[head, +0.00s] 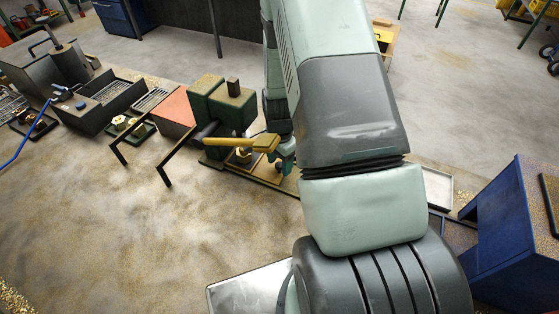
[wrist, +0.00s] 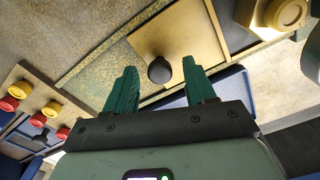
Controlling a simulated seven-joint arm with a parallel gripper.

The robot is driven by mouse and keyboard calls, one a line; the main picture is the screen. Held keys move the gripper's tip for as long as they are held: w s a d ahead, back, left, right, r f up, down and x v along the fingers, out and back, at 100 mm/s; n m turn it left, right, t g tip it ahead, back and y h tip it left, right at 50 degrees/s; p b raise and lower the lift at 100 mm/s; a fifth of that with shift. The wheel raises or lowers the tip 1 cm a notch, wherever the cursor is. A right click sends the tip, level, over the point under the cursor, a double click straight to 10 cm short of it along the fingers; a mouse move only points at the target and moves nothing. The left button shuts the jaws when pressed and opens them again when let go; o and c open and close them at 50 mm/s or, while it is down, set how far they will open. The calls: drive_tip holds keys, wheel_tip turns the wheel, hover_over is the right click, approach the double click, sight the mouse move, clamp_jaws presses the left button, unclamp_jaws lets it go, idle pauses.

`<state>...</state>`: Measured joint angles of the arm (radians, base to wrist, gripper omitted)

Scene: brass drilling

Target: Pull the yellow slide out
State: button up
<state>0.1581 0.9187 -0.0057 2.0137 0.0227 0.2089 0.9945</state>
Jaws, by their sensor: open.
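In the wrist view a dull yellow plate, which looks like the slide (wrist: 198,33), has a round black knob (wrist: 160,70) near its edge. My gripper (wrist: 157,76) has its two green fingers spread apart, and in the picture the knob shows between them. No finger visibly touches the knob, and I cannot tell the height gap. In the head view my gripper (head: 286,150) is low beside the green drilling machine (head: 222,105), partly hidden by my arm. The slide is mostly hidden there.
The machine's yellow arm (head: 242,143) reaches close to my gripper. A brass hex part (wrist: 285,12) sits near the slide. A panel with red and yellow buttons (wrist: 40,105) is at the left in the wrist view. A blue cabinet (head: 500,225) stands at the right.

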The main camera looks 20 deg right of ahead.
drive_tip(key=shift+c, duration=0.5)
clamp_jaws()
drive_tip(key=s+d, duration=1)
drive_tip(key=shift+s+d, duration=0.2)
drive_tip(key=shift+c, duration=0.9)
unclamp_jaws()
drive_tip(key=shift+o, duration=1.4)
drive_tip(key=shift+a, duration=0.1)
drive_tip(key=shift+r, duration=0.1)
